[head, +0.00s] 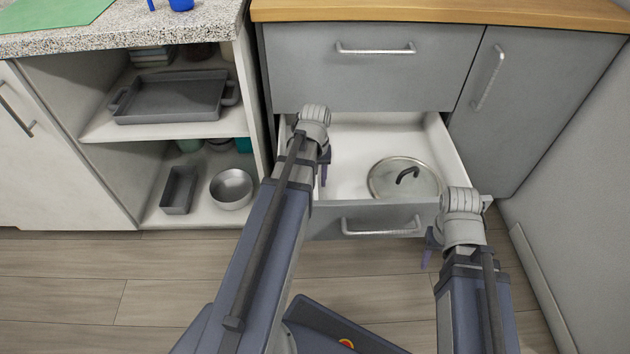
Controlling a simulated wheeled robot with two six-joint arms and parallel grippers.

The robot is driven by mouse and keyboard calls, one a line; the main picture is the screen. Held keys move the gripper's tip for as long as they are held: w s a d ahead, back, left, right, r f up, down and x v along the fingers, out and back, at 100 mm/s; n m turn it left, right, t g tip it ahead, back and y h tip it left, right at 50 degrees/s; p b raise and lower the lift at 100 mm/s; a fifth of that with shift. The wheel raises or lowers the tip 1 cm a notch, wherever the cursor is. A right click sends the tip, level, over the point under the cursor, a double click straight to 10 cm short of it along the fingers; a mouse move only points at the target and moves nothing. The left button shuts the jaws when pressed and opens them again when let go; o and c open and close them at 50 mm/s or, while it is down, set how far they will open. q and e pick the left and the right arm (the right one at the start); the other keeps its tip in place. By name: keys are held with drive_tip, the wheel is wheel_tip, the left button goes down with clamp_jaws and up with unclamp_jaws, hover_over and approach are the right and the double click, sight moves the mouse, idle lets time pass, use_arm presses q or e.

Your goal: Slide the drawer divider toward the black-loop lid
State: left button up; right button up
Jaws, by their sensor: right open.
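The lower drawer (360,165) is pulled open and has a white interior. A round glass lid (404,178) with a black loop handle lies flat in its right part. I cannot make out a divider; my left arm hides the drawer's left part. My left gripper (325,172) points down over the drawer's left side, to the left of the lid; whether it is open or shut does not show. My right gripper (430,250) is open and empty, outside the drawer near its front right corner.
The drawer front has a metal handle (382,226). A closed upper drawer (375,65) sits above it under a wooden countertop (430,11). Open shelves at left hold a grey tray (172,98), a loaf pan (179,189) and a metal bowl (231,187). A wall stands at right.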

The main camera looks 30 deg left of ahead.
use_arm(q)
clamp_jaws()
idle(1.3)
